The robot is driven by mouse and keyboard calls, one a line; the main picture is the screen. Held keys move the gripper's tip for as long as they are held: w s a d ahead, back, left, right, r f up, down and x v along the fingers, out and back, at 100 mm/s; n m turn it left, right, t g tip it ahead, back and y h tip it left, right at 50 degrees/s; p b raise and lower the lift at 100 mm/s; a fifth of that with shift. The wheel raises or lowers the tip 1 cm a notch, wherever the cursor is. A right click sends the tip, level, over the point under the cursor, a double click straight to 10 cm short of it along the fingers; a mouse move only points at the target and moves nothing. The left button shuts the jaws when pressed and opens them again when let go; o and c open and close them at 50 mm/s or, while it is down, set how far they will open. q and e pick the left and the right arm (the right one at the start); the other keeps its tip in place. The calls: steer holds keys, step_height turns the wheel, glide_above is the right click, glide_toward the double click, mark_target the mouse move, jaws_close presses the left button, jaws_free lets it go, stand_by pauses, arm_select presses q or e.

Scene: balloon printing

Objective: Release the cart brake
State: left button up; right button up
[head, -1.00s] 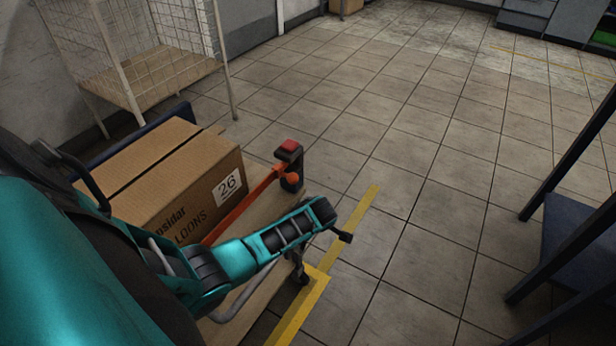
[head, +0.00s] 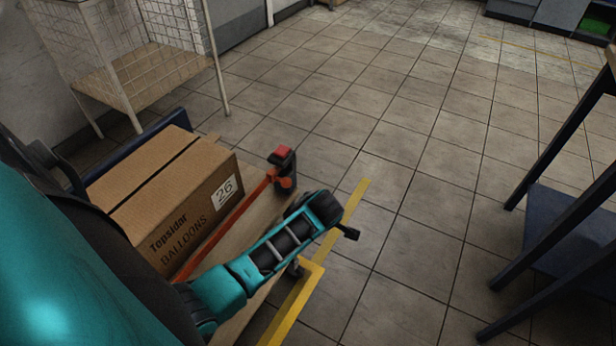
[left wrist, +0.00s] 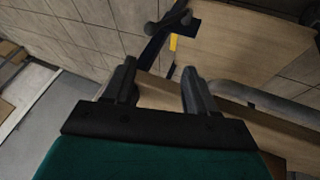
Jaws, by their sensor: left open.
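The cart has a light wooden deck (head: 228,252) in the head view, and its deck seems to show in the left wrist view (left wrist: 245,40). An orange-red lever (head: 235,215) runs along the deck edge, beside the box, to a dark corner block with a red top (head: 281,153). Which part is the brake is not clear. My left arm reaches over the deck's near side, its wrist near the corner block and apart from it. My left gripper (left wrist: 158,88) is open, with nothing visible between its fingers. My right gripper is not in view.
A cardboard box (head: 165,205) marked 26 sits on the cart. A wire-sided rack (head: 150,75) stands behind. A yellow floor line (head: 350,205) runs beside the cart. A dark-legged table (head: 570,130) stands at right. The tiled floor between is clear.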

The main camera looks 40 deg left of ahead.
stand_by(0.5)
arm_select(q)
steer(key=s+d+r+m+t+h+p, duration=0.3)
steer(key=s+d+r+m+p, duration=0.1)
steer(key=m, duration=0.7)
steer(key=shift+s+d+r+t+h+p, duration=0.15)
steer(key=shift+s+d+t+h+p, duration=0.4)
steer(key=shift+s+d, duration=0.6)
steer(key=s+d+r+m+t+h+p, duration=0.1)
steer(key=r+m, duration=0.2)
steer(key=s+d+r+m+t+p, duration=0.1)
steer(key=s+d+r+m, duration=0.1)
steer(key=r+m, duration=0.1)
steer(key=s+d+r+m+t+h+p, duration=0.1)
steer(key=s+d+r+m, duration=0.1)
steer(key=r+m, duration=0.1)
steer(key=shift+s+d+h+p, duration=0.1)
steer(key=shift+s+h+p, duration=0.15)
steer(key=shift+h+p, duration=0.15)
steer(key=shift+d+r+m, duration=0.1)
steer(key=shift+r+m, duration=0.05)
steer(key=shift+m, duration=0.15)
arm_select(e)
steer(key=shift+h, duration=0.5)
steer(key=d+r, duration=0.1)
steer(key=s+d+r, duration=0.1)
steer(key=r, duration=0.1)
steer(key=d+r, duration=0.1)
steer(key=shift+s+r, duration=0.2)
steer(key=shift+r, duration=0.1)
